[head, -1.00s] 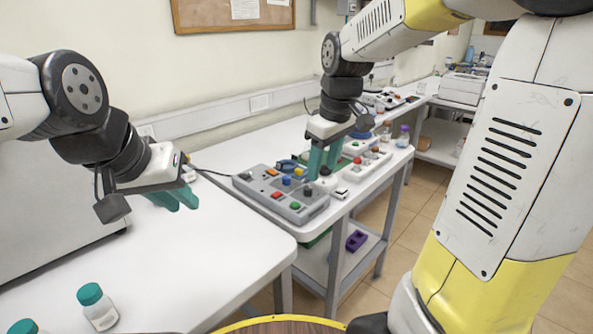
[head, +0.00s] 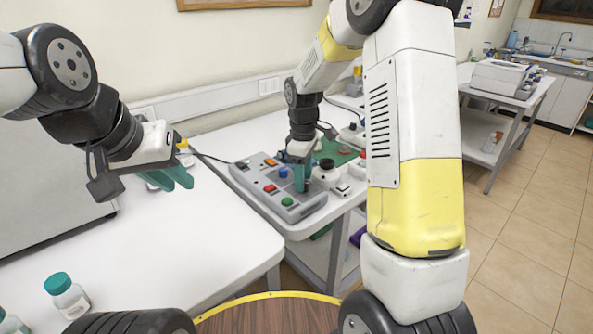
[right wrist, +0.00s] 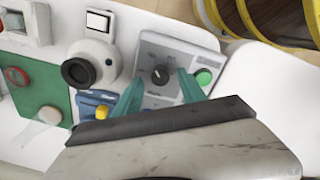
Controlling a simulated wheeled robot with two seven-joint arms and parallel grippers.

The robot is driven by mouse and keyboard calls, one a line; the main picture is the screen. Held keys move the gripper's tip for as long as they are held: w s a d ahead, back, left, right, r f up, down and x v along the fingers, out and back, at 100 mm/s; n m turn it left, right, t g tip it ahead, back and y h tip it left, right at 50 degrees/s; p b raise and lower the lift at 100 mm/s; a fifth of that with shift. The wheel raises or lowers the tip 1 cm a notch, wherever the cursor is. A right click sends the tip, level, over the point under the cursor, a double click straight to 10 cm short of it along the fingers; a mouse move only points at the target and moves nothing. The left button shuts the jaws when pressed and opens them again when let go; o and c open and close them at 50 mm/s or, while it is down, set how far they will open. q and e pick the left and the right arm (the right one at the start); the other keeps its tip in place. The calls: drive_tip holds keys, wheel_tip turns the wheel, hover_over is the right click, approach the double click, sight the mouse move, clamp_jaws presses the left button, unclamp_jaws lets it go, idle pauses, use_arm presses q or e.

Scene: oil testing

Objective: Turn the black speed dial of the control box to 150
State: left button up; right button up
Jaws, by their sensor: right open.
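The grey control box (head: 262,183) lies on the white table, with several coloured buttons on its top. Its black speed dial (right wrist: 160,75) shows in the right wrist view, on a printed dial face beside a green button (right wrist: 204,77). In the head view the dial is hidden behind my right gripper. My right gripper (head: 300,185) points down over the box's right part. In the right wrist view its green fingers (right wrist: 158,88) are apart, one on each side of the dial, with nothing held. My left gripper (head: 172,180) hangs over the left table, with its green fingers close together.
A black-and-white round device (right wrist: 88,65) stands beside the control box. A green mat (head: 338,152) lies behind it. Teal-capped bottles (head: 66,295) stand on the left table (head: 190,250). A white box-like device (head: 505,78) sits on a far bench.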

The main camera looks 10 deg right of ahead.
drive_tip(key=shift+f, duration=0.5)
drive_tip(key=shift+c, duration=0.5)
clamp_jaws()
drive_tip(key=shift+m, duration=0.4)
drive_tip(key=m, duration=1)
drive_tip(key=shift+w+m, duration=0.1)
drive_tip(key=shift+m, duration=0.3)
